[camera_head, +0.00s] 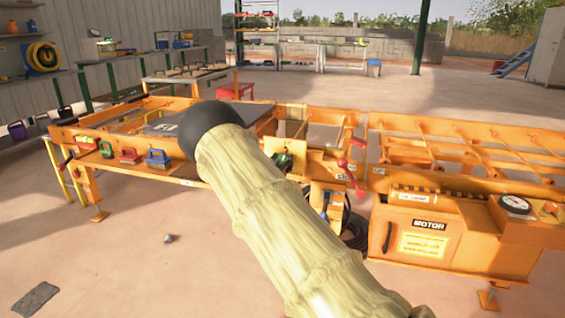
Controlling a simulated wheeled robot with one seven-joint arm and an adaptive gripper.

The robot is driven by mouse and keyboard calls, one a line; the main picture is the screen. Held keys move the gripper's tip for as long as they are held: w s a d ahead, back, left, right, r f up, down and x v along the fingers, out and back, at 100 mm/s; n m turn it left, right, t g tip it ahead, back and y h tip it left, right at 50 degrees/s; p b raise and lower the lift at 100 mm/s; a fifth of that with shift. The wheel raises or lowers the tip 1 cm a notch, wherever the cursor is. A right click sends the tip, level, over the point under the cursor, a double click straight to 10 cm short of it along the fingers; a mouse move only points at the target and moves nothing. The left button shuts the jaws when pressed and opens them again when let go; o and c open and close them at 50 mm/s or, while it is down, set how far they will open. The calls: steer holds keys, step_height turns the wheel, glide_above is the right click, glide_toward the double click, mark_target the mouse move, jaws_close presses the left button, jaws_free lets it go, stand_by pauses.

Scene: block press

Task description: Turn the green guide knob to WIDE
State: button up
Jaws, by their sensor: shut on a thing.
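A small green part with dark pieces around it (284,159) shows on the front of the orange press, just right of my arm. It may be the green guide knob, but it is too small and partly covered to be sure. I cannot read any WIDE mark or a pointer position. My pale yellow arm, with a black rounded end, crosses the middle of the view and hides part of the press. I cannot make out my gripper or its fingertips.
The orange press (448,133) runs across the view. The floor (130,250) at front left is mostly clear.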

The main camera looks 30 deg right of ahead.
steer(key=n+p, duration=0.2)
steer(key=n, duration=0.1)
steer(key=shift+r, duration=0.15)
steer(key=n+p, duration=0.2)
steer(key=n, duration=0.1)
steer(key=shift+n, duration=0.3)
steer(key=n+p, duration=0.1)
steer(key=n, duration=1)
steer(key=shift+a+n, duration=0.1)
steer(key=shift+n, duration=0.3)
steer(key=shift+n+b, duration=0.55)
steer(key=shift+n, duration=1.75)
steer(key=o, duration=1)
steer(key=shift+s, duration=0.1)
